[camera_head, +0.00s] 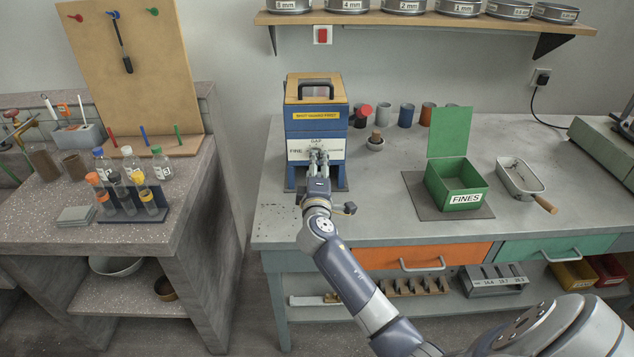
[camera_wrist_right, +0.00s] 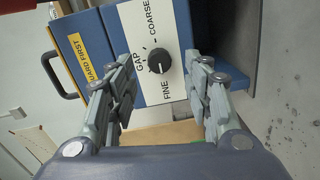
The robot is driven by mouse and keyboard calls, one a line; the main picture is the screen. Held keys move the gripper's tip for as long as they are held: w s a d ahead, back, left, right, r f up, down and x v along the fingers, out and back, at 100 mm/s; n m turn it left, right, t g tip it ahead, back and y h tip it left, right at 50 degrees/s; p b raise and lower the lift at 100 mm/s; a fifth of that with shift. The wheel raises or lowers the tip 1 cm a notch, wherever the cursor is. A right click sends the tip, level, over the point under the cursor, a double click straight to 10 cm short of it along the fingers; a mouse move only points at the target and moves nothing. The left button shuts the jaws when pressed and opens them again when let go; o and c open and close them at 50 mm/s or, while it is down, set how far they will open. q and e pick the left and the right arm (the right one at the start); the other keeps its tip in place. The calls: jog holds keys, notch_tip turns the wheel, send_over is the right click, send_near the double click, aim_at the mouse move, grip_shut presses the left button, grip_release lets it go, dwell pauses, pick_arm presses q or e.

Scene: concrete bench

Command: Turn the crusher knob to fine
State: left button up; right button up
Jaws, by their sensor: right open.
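The crusher (camera_head: 300,124) is a blue box with a wooden top and a dark handle, standing on the bench. Its white front panel (camera_wrist_right: 158,88) reads GAP, FINE and COARSE. In the right wrist view the black round knob (camera_wrist_right: 159,61) sits on that panel with a small pale mark, too small to read surely against the labels. My left gripper is not in view.
Right of the crusher are a small pot with a stopper (camera_head: 376,140), several coloured cups, a green FINES box (camera_head: 456,180) and a metal scoop (camera_head: 520,178). A sieve shelf (camera_head: 420,19) runs above. Bare bench (camera_head: 385,225) lies in front.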

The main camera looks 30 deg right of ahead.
jog(key=v, duration=0.7)
jog(key=shift+s, duration=0.2)
